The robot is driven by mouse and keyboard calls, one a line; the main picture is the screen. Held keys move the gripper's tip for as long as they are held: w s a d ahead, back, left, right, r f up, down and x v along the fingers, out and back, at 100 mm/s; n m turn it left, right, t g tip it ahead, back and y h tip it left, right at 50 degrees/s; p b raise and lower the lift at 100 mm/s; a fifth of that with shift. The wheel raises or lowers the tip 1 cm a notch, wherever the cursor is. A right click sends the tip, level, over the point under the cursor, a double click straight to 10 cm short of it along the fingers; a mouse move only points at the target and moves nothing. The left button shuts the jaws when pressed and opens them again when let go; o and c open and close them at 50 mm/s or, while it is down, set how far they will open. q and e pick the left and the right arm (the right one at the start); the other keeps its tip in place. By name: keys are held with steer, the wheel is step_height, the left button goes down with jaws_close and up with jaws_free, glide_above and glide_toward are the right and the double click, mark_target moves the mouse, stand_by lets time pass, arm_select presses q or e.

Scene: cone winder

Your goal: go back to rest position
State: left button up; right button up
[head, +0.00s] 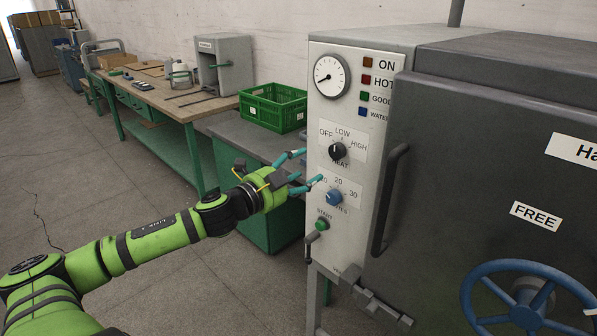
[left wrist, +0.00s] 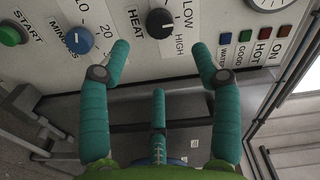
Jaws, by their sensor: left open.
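My left gripper (head: 312,166) has teal fingers on a green arm. It is open and empty in front of the white control panel (head: 318,120). In the head view its fingertips are just left of the black heat knob (head: 338,151) and the blue minutes knob (head: 334,197). In the left wrist view the spread fingers (left wrist: 161,47) show with the heat knob (left wrist: 159,23) seen between their tips and the minutes knob (left wrist: 79,40) left of them. Whether a fingertip touches the panel I cannot tell. My right gripper is not in view.
A green start button (head: 322,225) sits low on the panel. The dark door (head: 450,150) with a bar handle (head: 390,200) and blue handwheel (head: 530,300) stands right. A green crate (head: 272,107) rests on a cabinet behind; a workbench (head: 160,92) stands farther back. The left floor is open.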

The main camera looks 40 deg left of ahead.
arm_select(q)
steer(key=shift+s, duration=0.35)
stand_by(0.4)
